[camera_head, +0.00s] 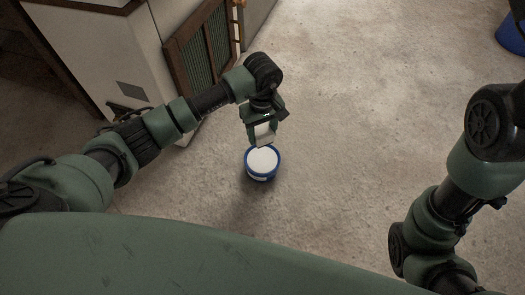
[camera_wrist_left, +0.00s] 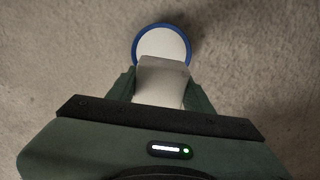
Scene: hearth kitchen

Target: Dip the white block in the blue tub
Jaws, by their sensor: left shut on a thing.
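My left gripper (camera_head: 262,133) is shut on the white block (camera_head: 264,132). It holds the block pointing down over the blue tub (camera_head: 262,176), a small round tub with a blue rim and a white inside, on the floor. In the left wrist view the block (camera_wrist_left: 160,82) sits between the fingers of my left gripper (camera_wrist_left: 160,92). There it overlaps the near part of the tub (camera_wrist_left: 187,38). I cannot tell whether the block's lower end touches the white surface. The fingers of my right gripper are outside the head view; only part of that arm shows on the right.
A pale cabinet (camera_head: 108,60) with an open slatted wooden door (camera_head: 203,55) stands at the upper left, behind my left arm. A blue container (camera_head: 512,35) is at the upper right edge. The concrete floor (camera_head: 360,110) around the tub is clear.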

